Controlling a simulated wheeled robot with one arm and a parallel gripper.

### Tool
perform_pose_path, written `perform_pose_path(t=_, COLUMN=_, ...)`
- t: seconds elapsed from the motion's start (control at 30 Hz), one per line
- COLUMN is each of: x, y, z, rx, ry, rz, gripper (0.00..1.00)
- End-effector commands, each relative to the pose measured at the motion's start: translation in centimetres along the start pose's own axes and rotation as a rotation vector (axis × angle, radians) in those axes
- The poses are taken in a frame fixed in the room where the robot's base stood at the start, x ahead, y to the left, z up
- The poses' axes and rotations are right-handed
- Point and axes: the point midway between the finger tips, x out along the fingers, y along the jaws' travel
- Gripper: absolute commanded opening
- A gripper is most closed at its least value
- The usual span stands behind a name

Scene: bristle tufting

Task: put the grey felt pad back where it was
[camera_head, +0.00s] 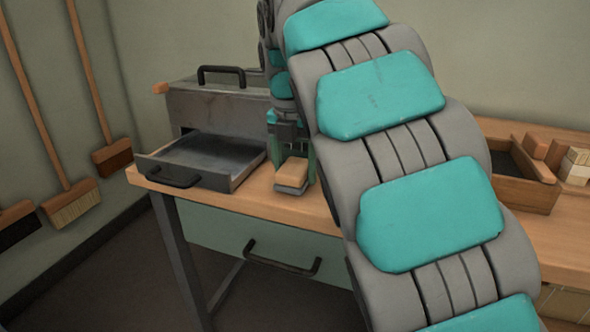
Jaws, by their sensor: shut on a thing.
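A tan block (292,171) is at the table's edge side, just left of my arm. A thin grey piece, apparently the grey felt pad (290,189), shows directly below the block. My gripper (294,172) points down with its teal fingers around the block and looks shut on it. I cannot tell whether the block touches the pad or is slightly above it. My arm hides part of the table to the right of the gripper.
A grey metal box (217,109) with a black handle stands behind left, its shallow drawer (235,184) pulled out and looking empty. A wooden tray (526,191) and several small blocks (574,166) are at the right. Brooms (72,205) hang at the left wall.

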Motion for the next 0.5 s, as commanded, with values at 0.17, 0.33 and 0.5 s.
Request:
perform_pose_path(t=0.17, x=0.46, y=0.00, z=-0.04, rx=0.000, ry=0.000, rz=0.001, gripper=0.20)
perform_pose_path(t=0.33, x=0.52, y=0.02, z=-0.05, rx=0.000, ry=0.000, rz=0.001, gripper=0.20)
perform_pose_path(t=0.5, x=0.82, y=0.01, z=-0.09, rx=0.000, ry=-0.001, rz=0.000, gripper=0.75)
